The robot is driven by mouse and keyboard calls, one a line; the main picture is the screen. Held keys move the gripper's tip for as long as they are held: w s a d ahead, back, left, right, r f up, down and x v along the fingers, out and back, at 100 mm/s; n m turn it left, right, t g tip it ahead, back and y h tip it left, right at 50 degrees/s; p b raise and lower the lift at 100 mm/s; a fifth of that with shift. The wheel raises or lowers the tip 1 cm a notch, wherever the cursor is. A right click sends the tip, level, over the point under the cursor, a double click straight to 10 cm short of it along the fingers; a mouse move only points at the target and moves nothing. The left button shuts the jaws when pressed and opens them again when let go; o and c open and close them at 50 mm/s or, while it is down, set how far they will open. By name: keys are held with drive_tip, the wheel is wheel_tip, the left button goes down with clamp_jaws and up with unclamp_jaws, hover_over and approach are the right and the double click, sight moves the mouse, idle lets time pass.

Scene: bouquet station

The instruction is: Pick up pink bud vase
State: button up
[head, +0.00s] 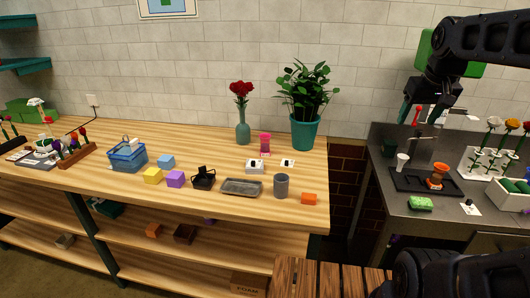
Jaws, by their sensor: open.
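A small pink bud vase (265,143) stands upright on the wooden table (180,143), right of a teal vase holding red roses and left of the potted plant. Its lower part meets a small white-and-black item in front, so its base is hard to make out. My gripper (428,117) hangs at the upper right, in front of the grey counter and well apart from the pink vase. It is open, and I see nothing held in it.
The teal vase with red roses (243,132) and the potted plant (304,130) stand close to the pink vase. A grey cup (281,185), a dark tray (241,187) and coloured blocks lie nearer the front edge. A gap separates table and grey counter (390,220).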

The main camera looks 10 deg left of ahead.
drive_tip(key=w+a+r+n, duration=0.1)
drive_tip(key=w+a+r, duration=0.15)
drive_tip(key=w, duration=0.25)
drive_tip(key=w+a+r+n+g, duration=0.1)
drive_tip(key=w+a+r+n, duration=0.1)
drive_tip(key=w+a, duration=0.15)
drive_tip(key=w+a+r+n, duration=0.1)
drive_tip(key=w+a+r, duration=0.1)
drive_tip(key=w, duration=0.3)
drive_tip(key=n+g, duration=0.3)
drive_tip(key=n, duration=0.7)
hover_over(265, 142)
drive_tip(key=w, duration=0.2)
wheel_tip(265, 142, down, 10)
drive_tip(key=shift+n, duration=0.4)
drive_tip(key=f, duration=3.1)
drive_tip(key=shift+w+a, duration=0.15)
drive_tip(key=shift+a, duration=0.1)
drive_tip(key=shift+r, duration=0.1)
drive_tip(key=shift+c, duration=0.5)
drive_tip(key=c, duration=1.2)
